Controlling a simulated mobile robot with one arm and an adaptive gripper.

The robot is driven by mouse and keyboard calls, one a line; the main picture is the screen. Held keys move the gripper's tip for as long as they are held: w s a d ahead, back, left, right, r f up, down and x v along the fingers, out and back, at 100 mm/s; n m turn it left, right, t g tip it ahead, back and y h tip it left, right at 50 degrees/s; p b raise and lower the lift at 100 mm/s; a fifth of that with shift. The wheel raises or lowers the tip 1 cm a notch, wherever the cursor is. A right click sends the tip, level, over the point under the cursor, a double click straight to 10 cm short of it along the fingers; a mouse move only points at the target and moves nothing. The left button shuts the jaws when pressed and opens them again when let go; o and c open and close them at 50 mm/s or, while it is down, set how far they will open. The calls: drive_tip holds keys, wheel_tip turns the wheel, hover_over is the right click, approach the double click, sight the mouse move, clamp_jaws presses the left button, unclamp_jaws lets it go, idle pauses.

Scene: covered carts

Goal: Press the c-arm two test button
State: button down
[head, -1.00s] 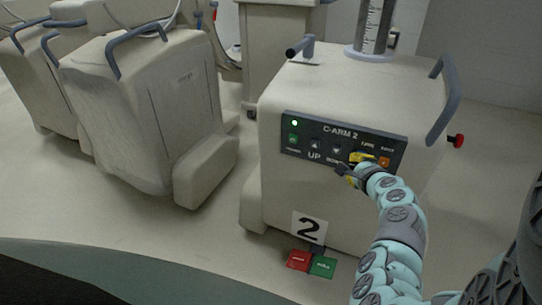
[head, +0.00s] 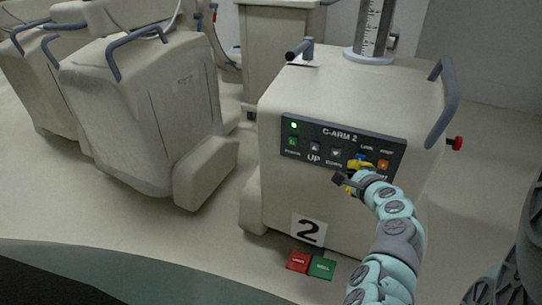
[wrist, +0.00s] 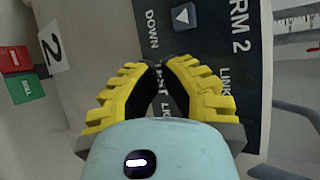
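The C-arm 2 control panel (head: 343,143) is a dark strip on the front of a beige unit. It has a lit green light, a green power button, up and down arrow buttons, and small blue and orange buttons at the right end. My gripper (head: 346,172), with yellow and black fingers, is just in front of the panel's lower edge, right of the down button. In the wrist view, its fingertips (wrist: 158,65) nearly meet over the panel (wrist: 192,45), with nothing held. The fingers partly cover labels there; I cannot make out a test button or any contact.
Red (head: 299,262) and green (head: 323,268) floor pedals lie below the number 2 card (head: 308,230). A grey handle (head: 446,100) and a red knob (head: 457,143) stick out on the unit's right. Covered beige carts (head: 150,110) stand at left.

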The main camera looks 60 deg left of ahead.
drive_tip(key=s+d, duration=0.1)
drive_tip(key=s, duration=0.1)
drive_tip(key=s+d, duration=0.1)
drive_tip(key=s, duration=0.1)
drive_tip(key=shift+d, duration=0.15)
idle(0.8)
